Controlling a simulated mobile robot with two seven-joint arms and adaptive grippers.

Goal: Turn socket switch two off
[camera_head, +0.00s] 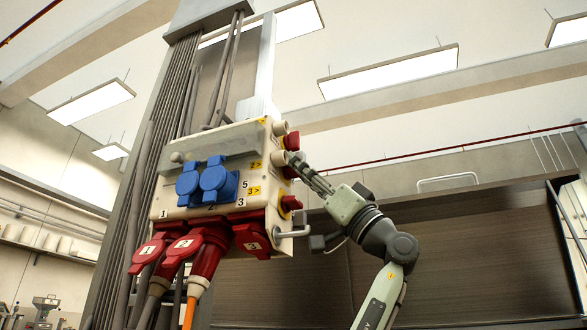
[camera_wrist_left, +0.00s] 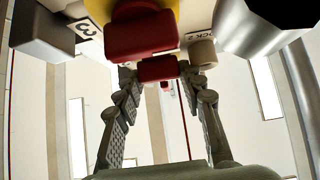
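The cream socket box (camera_head: 215,200) hangs on the column and carries red rotary switches on yellow plates along its right side. The middle red switch (camera_head: 290,171) is beside my left gripper (camera_head: 300,165), which partly covers it. In the left wrist view my left gripper (camera_wrist_left: 158,75) has its fingers spread. A small red switch handle (camera_wrist_left: 158,69) shows between the fingertips, near a label ending in "OCK 2" (camera_wrist_left: 196,36). I cannot tell whether the fingers touch it. A larger red switch (camera_wrist_left: 140,37) on a yellow plate is nearer, by the label "3" (camera_wrist_left: 83,27). My right gripper is not in view.
The upper red switch (camera_head: 291,140) and lower red switch (camera_head: 291,203) sit close above and below. Blue sockets (camera_head: 219,181) and red plugs (camera_head: 203,245) with cables are on the front. A metal handle (camera_head: 294,233) juts from the lower right. A dark panel stands behind.

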